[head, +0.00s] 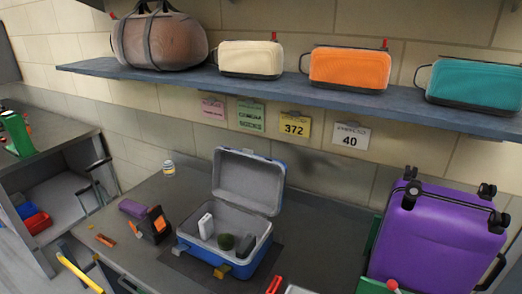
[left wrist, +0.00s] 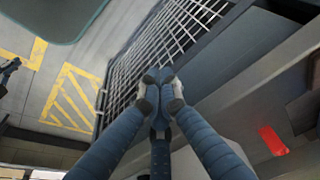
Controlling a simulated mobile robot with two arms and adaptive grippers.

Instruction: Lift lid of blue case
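The blue case (head: 205,257) stands on the dark table in the head view. Its lid (head: 248,182) is raised, standing up at the back and showing the grey lining. Inside lie a white item (head: 206,226), a dark green round item (head: 226,242) and a grey item (head: 245,245). Yellowish latches show at the front. My left gripper (left wrist: 159,76) shows in the left wrist view, with its fingertips together and nothing visible between them. It is over a floor with yellow markings, away from the case. I do not see my right gripper in either view.
A purple suitcase (head: 433,235) stands at the right. A black and orange object (head: 154,226) and a small white and yellow bottle (head: 169,168) are left of the case. A shelf (head: 300,95) with several bags runs above the table. A metal grating (left wrist: 170,40) shows in the wrist view.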

